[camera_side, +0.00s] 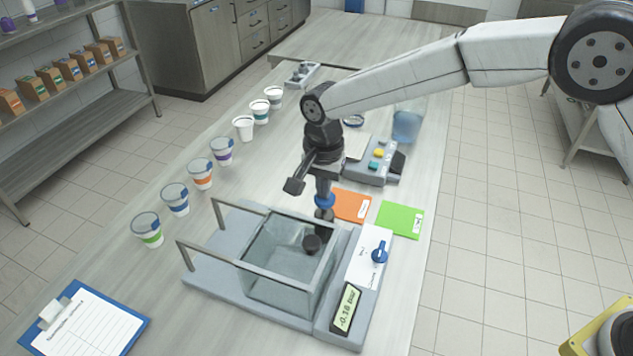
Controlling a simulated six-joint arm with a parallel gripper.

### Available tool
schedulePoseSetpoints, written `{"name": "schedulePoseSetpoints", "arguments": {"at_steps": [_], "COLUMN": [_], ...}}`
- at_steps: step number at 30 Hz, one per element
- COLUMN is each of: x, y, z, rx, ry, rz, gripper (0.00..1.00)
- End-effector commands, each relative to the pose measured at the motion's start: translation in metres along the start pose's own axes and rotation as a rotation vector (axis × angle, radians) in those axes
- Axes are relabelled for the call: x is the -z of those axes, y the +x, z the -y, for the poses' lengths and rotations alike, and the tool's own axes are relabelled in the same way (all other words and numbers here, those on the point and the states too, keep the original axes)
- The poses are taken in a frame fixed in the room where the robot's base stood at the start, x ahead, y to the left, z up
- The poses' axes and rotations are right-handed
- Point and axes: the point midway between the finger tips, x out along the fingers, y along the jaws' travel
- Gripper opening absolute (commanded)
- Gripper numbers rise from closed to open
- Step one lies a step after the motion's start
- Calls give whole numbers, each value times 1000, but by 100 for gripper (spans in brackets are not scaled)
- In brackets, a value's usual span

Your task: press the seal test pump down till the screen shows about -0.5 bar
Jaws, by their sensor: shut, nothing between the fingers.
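The seal tester is a grey base with a glass tank (270,285) at the front of the bench. Its screen (346,308) reads about -0.18 bar. The pump, with a blue top (325,201) and a grey body below, stands at the tank's back edge. My gripper (323,190) points down, shut and empty, directly above the blue top and seemingly touching it. The fingertips are small and dark, so exact contact is hard to see. A dark round piece (312,243) shows at the tank's back right corner.
A blue valve knob (379,252) sits right of the tank. Metal rails (225,258) flank the tank's left side. Orange (352,205) and green (400,219) cards lie behind. Several cups (201,174) line the left; a clipboard (88,322) lies front left.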

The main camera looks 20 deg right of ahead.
Motion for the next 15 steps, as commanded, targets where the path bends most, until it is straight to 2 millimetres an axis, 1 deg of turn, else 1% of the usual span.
{"name": "schedulePoseSetpoints", "arguments": {"at_steps": [1, 3, 6, 15], "x": [0, 0, 0, 0], "y": [9, 18, 26, 29], "z": [-1, -1, 0, -1], "rx": [-4, -4, -2, -4], "ry": [0, 0, 0, 0], "rz": [1, 1, 1, 1], "gripper": [0, 0, 0, 0]}}
